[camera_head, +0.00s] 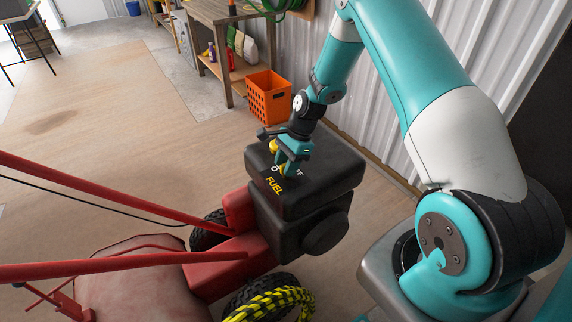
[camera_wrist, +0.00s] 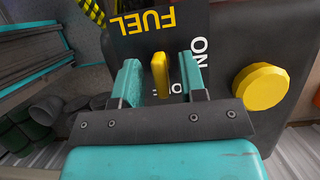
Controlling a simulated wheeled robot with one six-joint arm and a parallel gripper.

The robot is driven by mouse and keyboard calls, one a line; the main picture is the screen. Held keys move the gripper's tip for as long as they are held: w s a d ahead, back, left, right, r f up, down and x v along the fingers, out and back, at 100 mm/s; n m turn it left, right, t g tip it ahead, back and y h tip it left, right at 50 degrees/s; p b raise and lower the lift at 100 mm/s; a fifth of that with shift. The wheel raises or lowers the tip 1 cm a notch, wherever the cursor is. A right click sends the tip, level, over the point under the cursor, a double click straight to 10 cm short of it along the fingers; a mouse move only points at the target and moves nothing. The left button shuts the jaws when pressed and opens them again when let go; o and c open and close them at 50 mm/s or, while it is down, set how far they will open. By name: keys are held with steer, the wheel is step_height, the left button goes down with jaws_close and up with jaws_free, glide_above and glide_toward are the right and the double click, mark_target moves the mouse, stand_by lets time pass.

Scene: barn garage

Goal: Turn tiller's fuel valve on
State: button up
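The tiller's black engine block (camera_head: 330,172) stands at the picture's middle, with yellow "FUEL" lettering on its top. In the wrist view, the yellow fuel valve handle (camera_wrist: 160,75) stands between the teal fingers of my gripper (camera_wrist: 162,80). The fingers are open, one on each side, with a narrow gap to the handle on both sides. The "ON" label (camera_wrist: 199,60) is partly covered by the right finger. Another label below the handle is mostly hidden by my gripper. In the head view, my gripper (camera_head: 287,162) is over the engine top and hides most of the valve.
A round yellow cap (camera_wrist: 261,86) sits right of the valve. The tiller's red handlebars (camera_head: 110,190) extend left. An orange crate (camera_head: 268,98) and a wooden workbench (camera_head: 222,15) stand behind, near the corrugated wall (camera_head: 400,110). The floor at left is mostly clear.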

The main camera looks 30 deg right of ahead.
steer(key=shift+a+f, duration=0.1)
steer(key=shift+f, duration=0.05)
steer(key=shift+c, duration=0.2)
jaws_close()
